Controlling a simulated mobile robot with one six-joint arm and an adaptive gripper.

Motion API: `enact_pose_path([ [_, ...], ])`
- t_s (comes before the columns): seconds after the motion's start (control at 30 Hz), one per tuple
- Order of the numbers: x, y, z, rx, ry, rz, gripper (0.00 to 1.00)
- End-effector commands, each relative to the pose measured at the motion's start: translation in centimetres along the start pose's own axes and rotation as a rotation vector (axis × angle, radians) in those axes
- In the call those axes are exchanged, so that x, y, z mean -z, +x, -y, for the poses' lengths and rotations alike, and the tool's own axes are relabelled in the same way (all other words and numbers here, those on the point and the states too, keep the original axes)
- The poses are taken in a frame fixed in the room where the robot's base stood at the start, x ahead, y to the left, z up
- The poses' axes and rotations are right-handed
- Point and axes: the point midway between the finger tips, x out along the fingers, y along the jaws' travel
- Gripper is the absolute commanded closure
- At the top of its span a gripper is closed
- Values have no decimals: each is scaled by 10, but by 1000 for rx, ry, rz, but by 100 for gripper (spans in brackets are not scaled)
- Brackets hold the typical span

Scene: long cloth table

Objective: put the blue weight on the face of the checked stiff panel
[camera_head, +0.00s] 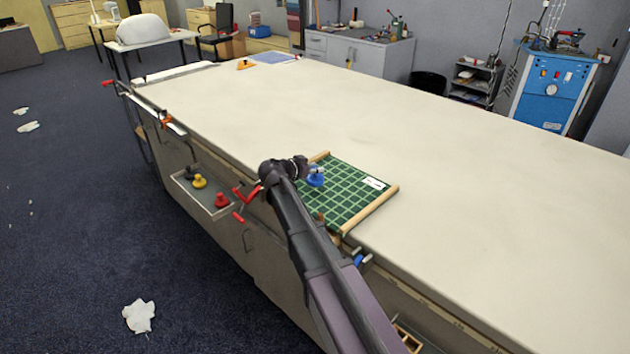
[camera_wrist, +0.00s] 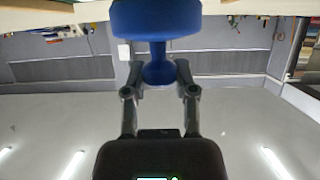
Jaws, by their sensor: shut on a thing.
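The checked stiff panel (camera_head: 352,201) is dark green with a light grid. It lies on the long table near its left edge, with wooden strips along two ends and a white label (camera_head: 375,183). My gripper (camera_head: 312,169) is over the far left part of the panel, shut on the blue weight (camera_head: 316,181). The wrist view shows my gripper (camera_wrist: 159,76) with its two fingers on the narrow knob of the blue weight (camera_wrist: 156,20). The weight's wide base points away from my gripper. I cannot tell whether the base touches the panel. My arm hides the panel's near left part.
A side tray (camera_head: 193,188) on the table's left holds a yellow weight (camera_head: 199,181), a red weight (camera_head: 221,200) and a dark one. Red-handled clamps (camera_head: 246,193) sit at the edge. The tabletop (camera_head: 480,190) right of the panel is clear.

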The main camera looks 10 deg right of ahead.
Motion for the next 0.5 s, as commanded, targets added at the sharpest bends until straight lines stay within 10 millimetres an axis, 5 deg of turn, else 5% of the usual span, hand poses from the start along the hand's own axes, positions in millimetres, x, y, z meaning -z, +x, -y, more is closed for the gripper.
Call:
enact_pose_path([
  [0.5, -12, 5, 0, 0, 0, -1, 100],
])
